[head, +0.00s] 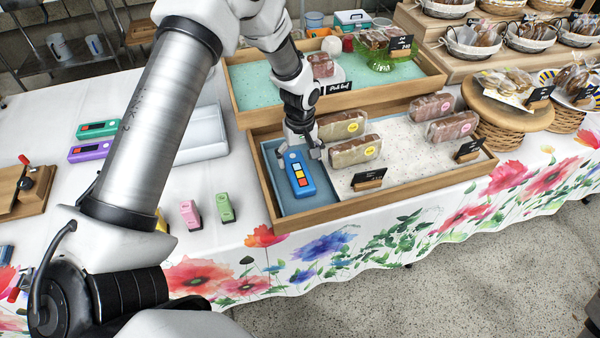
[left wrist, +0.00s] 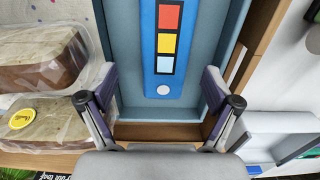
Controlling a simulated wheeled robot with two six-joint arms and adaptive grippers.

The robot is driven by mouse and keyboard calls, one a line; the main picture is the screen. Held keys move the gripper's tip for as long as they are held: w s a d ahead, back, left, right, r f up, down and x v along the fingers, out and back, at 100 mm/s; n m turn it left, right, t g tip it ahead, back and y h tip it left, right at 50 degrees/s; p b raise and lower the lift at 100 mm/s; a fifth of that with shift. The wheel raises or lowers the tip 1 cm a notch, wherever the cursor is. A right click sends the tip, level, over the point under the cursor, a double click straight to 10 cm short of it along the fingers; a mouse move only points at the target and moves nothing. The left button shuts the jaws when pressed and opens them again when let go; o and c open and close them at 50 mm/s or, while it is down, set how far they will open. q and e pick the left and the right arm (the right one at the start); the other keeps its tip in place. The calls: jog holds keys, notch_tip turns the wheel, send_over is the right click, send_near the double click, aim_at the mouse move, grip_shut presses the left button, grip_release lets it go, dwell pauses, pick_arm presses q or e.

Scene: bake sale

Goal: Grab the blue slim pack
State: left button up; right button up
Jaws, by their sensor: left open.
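The blue slim pack (head: 299,175) lies in the blue-lined left compartment of the front wooden tray (head: 313,215). It has red, yellow and pale squares on top, which also show on the pack in the left wrist view (left wrist: 177,75). My left gripper (head: 303,150) is over the far end of the pack, pointing down. Its jaws are open and empty, with one finger to each side of the pack in the left wrist view (left wrist: 160,85). I cannot tell how far the fingertips are above it. My right gripper is not in view.
Wrapped loaves (head: 355,151) sit just right of the compartment. A teal-lined tray (head: 250,85) stands behind.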

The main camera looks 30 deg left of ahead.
aim_at(298, 169)
pick_arm(q)
jog(key=f, duration=0.1)
jog(key=s+f, duration=0.1)
jog(key=f, duration=0.1)
jog(key=shift+a+f, duration=0.1)
jog(key=shift+f, duration=0.2)
jog(key=shift+w+f, duration=0.2)
jog(key=c, duration=1.4)
